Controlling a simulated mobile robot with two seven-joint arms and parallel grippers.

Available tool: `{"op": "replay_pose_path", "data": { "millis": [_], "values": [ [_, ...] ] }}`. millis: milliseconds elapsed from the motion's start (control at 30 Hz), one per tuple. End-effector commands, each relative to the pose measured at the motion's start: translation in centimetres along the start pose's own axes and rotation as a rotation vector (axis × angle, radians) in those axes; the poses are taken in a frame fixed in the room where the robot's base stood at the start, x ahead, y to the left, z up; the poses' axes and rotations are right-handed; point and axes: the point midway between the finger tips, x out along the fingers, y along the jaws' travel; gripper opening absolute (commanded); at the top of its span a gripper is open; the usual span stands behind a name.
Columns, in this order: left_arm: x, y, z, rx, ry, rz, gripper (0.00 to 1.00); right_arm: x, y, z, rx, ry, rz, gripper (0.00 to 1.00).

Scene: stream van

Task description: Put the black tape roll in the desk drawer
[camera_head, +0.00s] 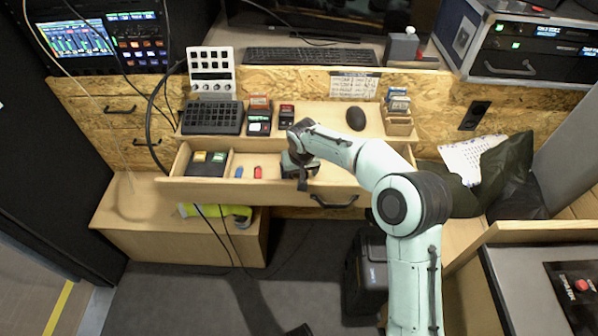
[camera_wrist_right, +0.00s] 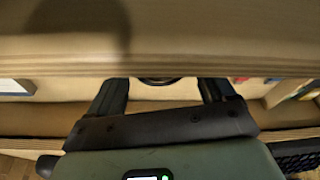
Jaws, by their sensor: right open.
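The desk drawer (camera_head: 210,191) is pulled open below the desktop. My right gripper (camera_head: 302,180) is over the right half of the drawer, fingers down. In the right wrist view my right gripper (camera_wrist_right: 160,88) has its fingers wide apart. A dark curved rim, probably the black tape roll (camera_wrist_right: 158,81), shows between and beyond the fingertips. Most of it is hidden behind a wooden edge and I cannot tell whether the fingers touch it. In the head view I cannot make the roll out; my gripper may cover it. My left gripper is not in view.
The drawer also holds a dark box (camera_head: 207,163), a blue stick (camera_head: 239,172) and a red stick (camera_head: 257,172). The desktop above carries a black button pad (camera_head: 213,117), a mouse (camera_head: 356,118) and a wooden card holder (camera_head: 398,122). A black case (camera_head: 368,275) stands on the floor.

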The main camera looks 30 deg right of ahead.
Motion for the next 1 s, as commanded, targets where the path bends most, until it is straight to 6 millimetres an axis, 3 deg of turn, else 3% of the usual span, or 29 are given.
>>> {"op": "replay_pose_path", "data": {
  "millis": [300,500,700,1000],
  "values": [
    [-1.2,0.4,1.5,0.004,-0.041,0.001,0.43,-6.9,-0.1,-0.2,-0.001,0.007,-0.002,0.83],
    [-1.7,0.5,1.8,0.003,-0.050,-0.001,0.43,-10.2,-0.1,-0.1,-0.001,0.004,-0.002,0.83],
    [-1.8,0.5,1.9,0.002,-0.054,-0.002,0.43,-11.6,0.0,0.0,0.000,0.001,-0.001,0.83],
    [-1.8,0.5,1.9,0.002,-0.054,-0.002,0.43,-11.6,0.0,0.0,0.000,0.001,-0.001,0.83]
  ]
}}
